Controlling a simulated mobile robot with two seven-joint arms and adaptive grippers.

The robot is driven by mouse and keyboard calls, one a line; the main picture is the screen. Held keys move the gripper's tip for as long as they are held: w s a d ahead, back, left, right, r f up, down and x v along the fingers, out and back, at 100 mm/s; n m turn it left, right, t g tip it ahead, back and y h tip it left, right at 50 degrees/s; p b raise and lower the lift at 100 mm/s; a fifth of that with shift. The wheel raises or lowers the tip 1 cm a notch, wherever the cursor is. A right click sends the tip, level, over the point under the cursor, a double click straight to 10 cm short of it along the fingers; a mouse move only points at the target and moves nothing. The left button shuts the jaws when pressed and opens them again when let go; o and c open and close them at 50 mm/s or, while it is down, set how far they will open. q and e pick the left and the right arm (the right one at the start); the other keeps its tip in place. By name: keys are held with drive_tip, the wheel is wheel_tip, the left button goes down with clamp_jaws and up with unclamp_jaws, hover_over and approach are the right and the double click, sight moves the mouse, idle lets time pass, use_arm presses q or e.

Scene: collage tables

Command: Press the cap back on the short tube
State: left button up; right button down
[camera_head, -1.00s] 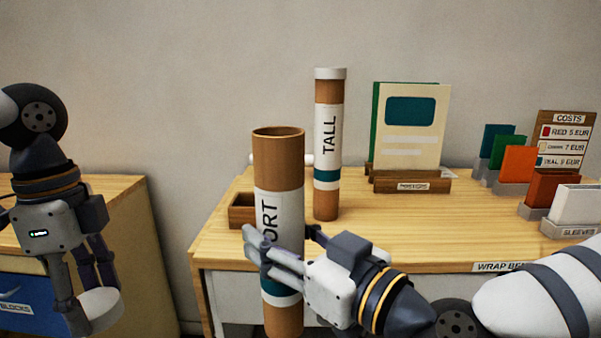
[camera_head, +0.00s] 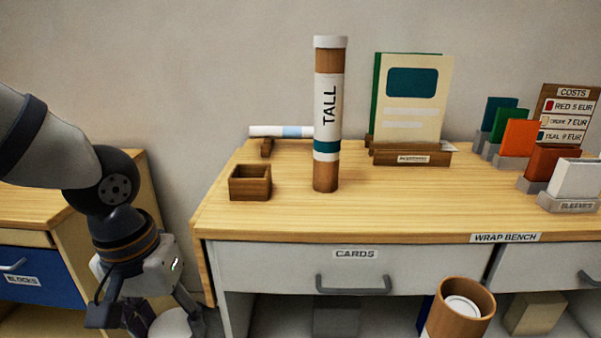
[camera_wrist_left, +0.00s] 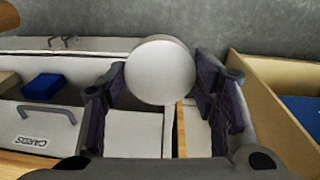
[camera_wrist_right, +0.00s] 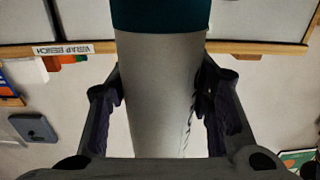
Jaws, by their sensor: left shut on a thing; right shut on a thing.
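The short tube (camera_head: 474,324) is at the bottom right of the head view, its top open and tipped toward the camera. Something white and round (camera_head: 461,307) shows inside it. In the right wrist view the tube's pale label (camera_wrist_right: 160,110) and teal band lie between the fingers of my right gripper (camera_wrist_right: 162,95), shut on it. That gripper is out of the head view. My left gripper (camera_head: 150,313) is shut on the white cap (camera_head: 180,323), at the lower left, well apart from the tube. The cap's round face (camera_wrist_left: 160,70) shows in the left wrist view.
The tall tube (camera_head: 327,110) stands capped on the wrap bench (camera_head: 400,205). A small wooden box (camera_head: 250,185), a white and blue roll (camera_head: 282,131), a booklet stand and colored sleeves are also there. The bench's front left is clear. A blue drawer unit (camera_head: 40,290) stands left.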

idle(0.3)
drive_tip(key=w+a+n+g+y, duration=0.4)
drive_tip(key=a+n+y, duration=0.4)
drive_tip(key=a+y, duration=0.3)
drive_tip(key=shift+w+a+r+y, duration=0.3)
drive_tip(key=shift+w+a+r, duration=0.15)
drive_tip(key=shift+w+a, duration=0.35)
drive_tip(key=shift+s+a, duration=0.1)
drive_tip(key=shift+s, duration=0.05)
use_arm(q)
drive_tip(key=w+d+r+m, duration=0.1)
drive_tip(key=d+r+m, duration=0.3)
drive_tip(key=d+r, duration=1.5)
drive_tip(key=d, duration=0.3)
drive_tip(key=shift+w+d+m+y, duration=0.25)
drive_tip(key=shift+d+m+y, duration=0.05)
drive_tip(key=shift+m, duration=0.1)
